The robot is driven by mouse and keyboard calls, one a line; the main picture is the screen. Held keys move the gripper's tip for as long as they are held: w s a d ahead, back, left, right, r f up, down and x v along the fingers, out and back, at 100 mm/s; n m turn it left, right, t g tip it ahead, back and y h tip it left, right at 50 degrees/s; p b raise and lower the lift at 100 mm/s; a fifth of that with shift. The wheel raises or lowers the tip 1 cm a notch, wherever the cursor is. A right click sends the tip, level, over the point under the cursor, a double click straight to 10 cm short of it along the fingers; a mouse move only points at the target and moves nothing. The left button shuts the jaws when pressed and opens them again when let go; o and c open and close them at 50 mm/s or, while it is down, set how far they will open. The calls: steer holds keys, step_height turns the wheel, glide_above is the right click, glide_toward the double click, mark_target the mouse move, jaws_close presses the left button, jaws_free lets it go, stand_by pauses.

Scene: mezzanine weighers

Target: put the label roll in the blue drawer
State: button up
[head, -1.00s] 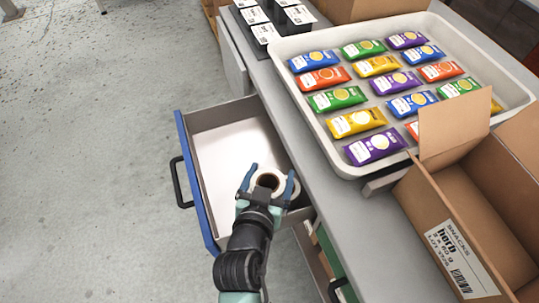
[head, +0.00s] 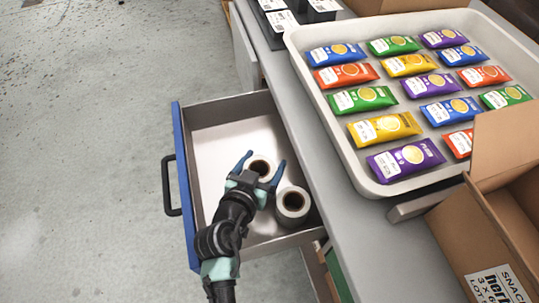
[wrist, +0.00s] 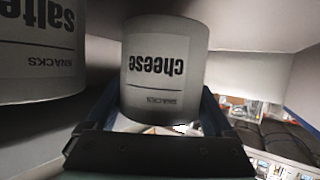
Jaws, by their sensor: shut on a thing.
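The blue-fronted drawer (head: 180,160) stands pulled out from the bench, with a pale bare floor inside. My gripper (head: 264,161) is inside the drawer's outline, shut on a white label roll (head: 262,168) with a dark core. In the wrist view the held roll (wrist: 165,65) reads "cheese", upside down, between the fingers. I cannot tell whether it touches the drawer floor. A second roll (head: 292,204) stands in the drawer at its right side, beside my gripper. Its label shows "salte" at the left of the wrist view (wrist: 40,50).
A grey bench (head: 345,215) runs along the drawer's right side. On it are a white tray (head: 345,150) of several snack packets, an open cardboard box (head: 465,225) and black labelled boxes (head: 283,22). The drawer's left part is empty; open floor lies left.

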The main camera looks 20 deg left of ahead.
steer(key=x, duration=0.4)
steer(key=shift+w+r, duration=0.1)
steer(key=shift+w, duration=0.1)
steer(key=shift+f, duration=0.3)
steer(key=o, duration=1.2)
steer(key=shift+o, duration=0.2)
steer(key=shift+s+r, duration=0.2)
steer(key=shift+s, duration=0.05)
steer(key=shift+p+v, duration=0.3)
steer(key=shift+v, duration=3.2)
